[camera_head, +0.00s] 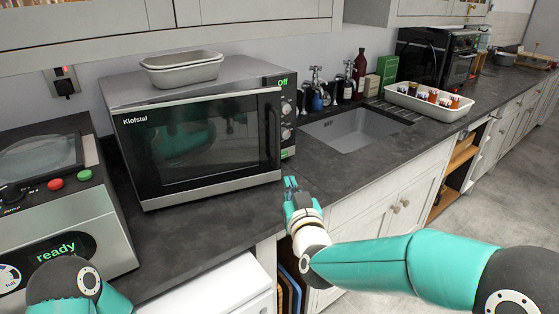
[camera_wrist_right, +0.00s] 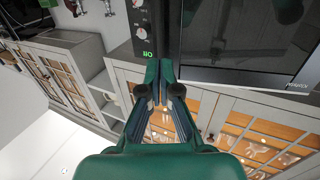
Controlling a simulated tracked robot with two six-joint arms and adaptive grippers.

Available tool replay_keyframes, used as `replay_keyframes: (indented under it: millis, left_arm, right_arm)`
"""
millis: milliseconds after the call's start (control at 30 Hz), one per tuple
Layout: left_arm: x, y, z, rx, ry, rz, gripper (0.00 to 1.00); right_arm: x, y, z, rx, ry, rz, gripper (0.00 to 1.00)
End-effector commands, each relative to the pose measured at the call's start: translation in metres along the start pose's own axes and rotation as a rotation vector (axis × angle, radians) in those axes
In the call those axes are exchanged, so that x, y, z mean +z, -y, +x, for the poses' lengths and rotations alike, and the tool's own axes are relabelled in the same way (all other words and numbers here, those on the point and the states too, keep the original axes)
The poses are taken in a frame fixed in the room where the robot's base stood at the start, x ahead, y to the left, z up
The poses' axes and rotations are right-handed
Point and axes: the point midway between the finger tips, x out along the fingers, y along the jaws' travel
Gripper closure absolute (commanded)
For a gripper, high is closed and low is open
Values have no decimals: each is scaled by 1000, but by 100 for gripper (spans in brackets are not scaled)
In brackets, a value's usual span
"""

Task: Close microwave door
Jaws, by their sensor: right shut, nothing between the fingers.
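The microwave (camera_head: 185,85) stands on the dark counter. Its dark glass door (camera_head: 200,140) has a handle at the right edge. That edge seems to stand slightly forward of the control panel (camera_head: 288,110), so the door looks nearly shut, with a small gap. My right gripper (camera_head: 290,183) is shut and empty, just below and right of the door's lower right corner; I cannot tell if it touches. In the right wrist view the gripper (camera_wrist_right: 165,66) points toward the area between control panel (camera_wrist_right: 143,25) and door (camera_wrist_right: 250,40). My left gripper is out of view.
A grey appliance (camera_head: 60,200) with a "ready" display stands left. A sink (camera_head: 355,130), bottles and a white tray (camera_head: 428,104) of jars lie right. Counter in front of the microwave (camera_head: 210,220) is clear.

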Motion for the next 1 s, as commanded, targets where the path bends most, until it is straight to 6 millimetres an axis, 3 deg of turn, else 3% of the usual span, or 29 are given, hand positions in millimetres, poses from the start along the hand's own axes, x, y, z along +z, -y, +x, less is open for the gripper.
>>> replay_keyframes:
  millis: [600,800,1000]
  left_arm:
    - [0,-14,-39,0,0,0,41]
    - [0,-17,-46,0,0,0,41]
    - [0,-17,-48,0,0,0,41]
  right_arm:
    - [1,0,105,0,7,0,100]
    - [3,-1,126,-1,8,0,100]
    - [3,-1,133,-1,7,0,100]
